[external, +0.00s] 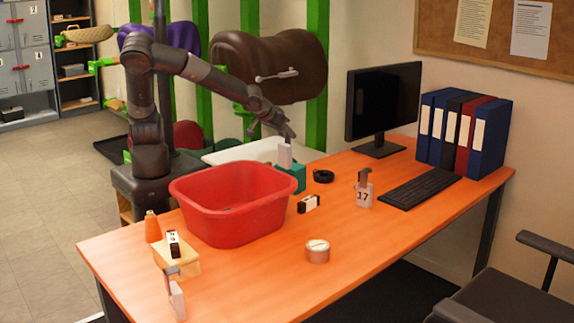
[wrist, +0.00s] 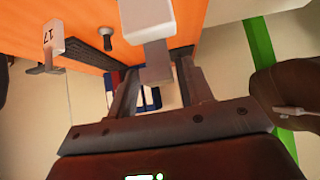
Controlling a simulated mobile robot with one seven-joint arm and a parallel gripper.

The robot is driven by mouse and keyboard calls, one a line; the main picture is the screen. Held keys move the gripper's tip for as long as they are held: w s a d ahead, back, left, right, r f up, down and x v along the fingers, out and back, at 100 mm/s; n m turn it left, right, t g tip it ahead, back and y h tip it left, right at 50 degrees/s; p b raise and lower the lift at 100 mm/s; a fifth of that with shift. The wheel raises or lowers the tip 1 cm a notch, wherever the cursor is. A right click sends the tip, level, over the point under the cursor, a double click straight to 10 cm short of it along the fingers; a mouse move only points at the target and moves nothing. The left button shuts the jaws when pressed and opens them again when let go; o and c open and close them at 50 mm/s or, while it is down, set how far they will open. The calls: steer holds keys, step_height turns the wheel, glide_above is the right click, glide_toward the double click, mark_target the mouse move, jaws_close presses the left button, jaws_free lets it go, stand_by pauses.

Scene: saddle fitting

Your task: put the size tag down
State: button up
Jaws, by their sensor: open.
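A white size tag (external: 285,156) with a grey upper part stands upright at the teal block (external: 291,177), behind the red tub. The tag (wrist: 146,18) also shows in the wrist view, its grey part reaching between my fingers. My gripper (wrist: 157,80) is open around that part; whether either finger touches it I cannot tell. In the external view my gripper (external: 287,134) is just above the tag. A second tag marked 17 (external: 363,193) stands on the table to the right, and another tag (external: 176,300) stands at the near left.
The red tub (external: 230,215) is left of the teal block. A black ring (external: 323,176), a black-and-white block (external: 308,203) and a round tin (external: 317,252) lie around it. The monitor (external: 383,102), keyboard (external: 420,188) and binders (external: 462,133) fill the back right. The front right tabletop is clear.

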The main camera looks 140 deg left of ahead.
steer(key=v, duration=1.2)
steer(key=d+f+h, duration=0.1)
steer(key=f, duration=0.2)
steer(key=d+f+m+h, duration=0.1)
steer(key=f+h, duration=0.1)
steer(key=f, duration=0.2)
steer(key=s+d+f+m+h, duration=0.1)
steer(key=f, duration=0.2)
steer(key=shift+s+d+f, duration=0.1)
steer(key=shift+d+f, duration=0.1)
steer(key=shift+d, duration=0.05)
steer(key=d+m+t+h, duration=0.1)
steer(key=d+m+h, duration=0.55)
steer(key=d, duration=0.65)
steer(key=s+d+r+m+t, duration=0.2)
steer(key=s+d+r+m, duration=0.2)
steer(key=s+d+r, duration=0.1)
steer(key=s+d+r+m+t+y, duration=0.1)
steer(key=s+d+r+m, duration=0.4)
steer(key=r, duration=0.5)
steer(key=shift+s+d+t, duration=0.4)
steer(key=shift+d+t, duration=0.4)
steer(key=shift+d, duration=0.25)
